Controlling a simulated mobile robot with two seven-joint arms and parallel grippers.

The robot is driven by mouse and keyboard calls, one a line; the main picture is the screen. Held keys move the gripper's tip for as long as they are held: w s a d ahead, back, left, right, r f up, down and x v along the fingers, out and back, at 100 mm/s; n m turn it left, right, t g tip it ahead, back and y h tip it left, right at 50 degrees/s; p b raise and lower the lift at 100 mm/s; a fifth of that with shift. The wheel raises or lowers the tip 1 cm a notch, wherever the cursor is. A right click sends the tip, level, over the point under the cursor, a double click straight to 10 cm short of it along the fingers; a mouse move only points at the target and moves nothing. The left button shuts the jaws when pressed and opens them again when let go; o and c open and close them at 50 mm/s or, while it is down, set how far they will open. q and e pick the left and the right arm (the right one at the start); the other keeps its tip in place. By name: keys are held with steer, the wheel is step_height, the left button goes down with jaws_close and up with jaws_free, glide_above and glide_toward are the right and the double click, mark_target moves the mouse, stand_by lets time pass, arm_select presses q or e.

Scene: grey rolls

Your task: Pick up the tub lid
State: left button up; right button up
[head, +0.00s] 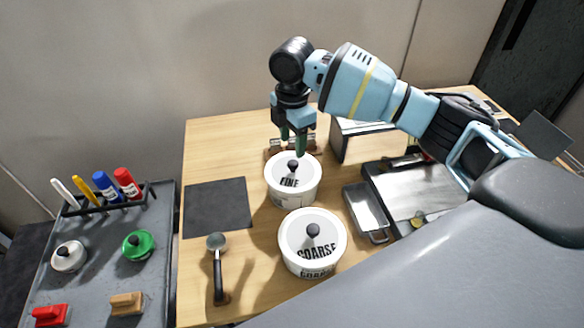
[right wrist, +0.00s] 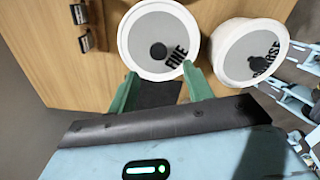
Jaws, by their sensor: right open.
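Two white tubs stand on the wooden table, each with a white lid and a black knob. The lid marked FINE (head: 306,172) is on the farther tub (head: 294,199); it also shows in the right wrist view (right wrist: 143,27). The lid marked COARSE (head: 330,231) is on the nearer tub (head: 306,269), seen at the right in the right wrist view (right wrist: 238,52). My right gripper (head: 293,146) is open and empty, with green fingers pointing down above the far side of the FINE lid, apart from its knob (head: 292,165).
A dark mat (head: 217,206) and a scoop (head: 217,265) lie left of the tubs. A metal tray (head: 366,208) and a larger silver plate (head: 418,200) lie right. A grey side surface (head: 105,275) holds markers and colored pieces.

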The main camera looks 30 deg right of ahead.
mark_target(293, 163)
steer(key=shift+w+f, duration=0.1)
steer(key=shift+f, duration=0.95)
steer(key=shift+d+f, duration=0.15)
steer(key=shift+f, duration=2.25)
arm_select(q)
steer(key=shift+w+d+r, duration=0.1)
steer(key=shift+w+r, duration=0.1)
steer(key=shift+w, duration=0.2)
arm_select(e)
steer(key=shift+c, duration=0.3)
jaws_close()
steer(key=shift+r, duration=0.15)
